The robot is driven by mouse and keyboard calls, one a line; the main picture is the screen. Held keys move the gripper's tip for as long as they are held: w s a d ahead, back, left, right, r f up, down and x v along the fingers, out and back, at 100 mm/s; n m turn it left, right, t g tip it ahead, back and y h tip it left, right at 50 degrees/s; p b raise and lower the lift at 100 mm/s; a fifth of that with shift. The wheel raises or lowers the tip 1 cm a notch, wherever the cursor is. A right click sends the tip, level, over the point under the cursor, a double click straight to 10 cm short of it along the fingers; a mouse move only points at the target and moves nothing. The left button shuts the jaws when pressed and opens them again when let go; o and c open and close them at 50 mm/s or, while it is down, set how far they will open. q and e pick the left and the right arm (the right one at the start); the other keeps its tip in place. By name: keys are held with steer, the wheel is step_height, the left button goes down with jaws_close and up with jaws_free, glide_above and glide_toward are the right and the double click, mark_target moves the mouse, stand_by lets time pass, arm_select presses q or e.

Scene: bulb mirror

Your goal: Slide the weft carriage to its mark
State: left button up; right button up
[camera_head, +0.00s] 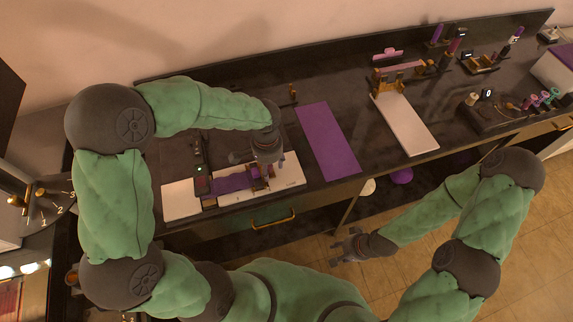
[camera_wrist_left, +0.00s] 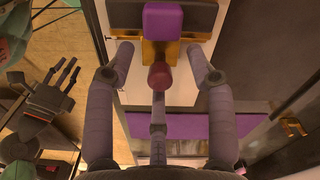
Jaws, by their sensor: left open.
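The loom device stands on a white board (camera_head: 185,200) at the left of the dark bench, with a purple strip (camera_head: 232,183) across it. In the left wrist view, the carriage appears as a brass piece (camera_wrist_left: 160,52) with a purple block (camera_wrist_left: 163,21) on it and a dark red knob (camera_wrist_left: 160,77) in front. My left gripper (camera_head: 264,158) is above the device's right end, partly hiding it. In the left wrist view its fingers (camera_wrist_left: 160,62) are spread on both sides of the knob; contact is unclear. My right gripper (camera_head: 347,246) is open and empty, in front of the bench.
A purple mat (camera_head: 328,142) lies right of the device. Further right are a white board (camera_head: 405,123) with a brass stand and several small tools and spools (camera_head: 545,98). A brass drawer handle (camera_head: 273,219) is on the bench front. A dial (camera_head: 50,209) is at far left.

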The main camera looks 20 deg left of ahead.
arm_select(q)
steer(key=shift+r, duration=0.1)
step_height(320, 180, up, 7)
steer(key=p, duration=0.5)
steer(key=shift+p, duration=0.3)
stand_by(0.4)
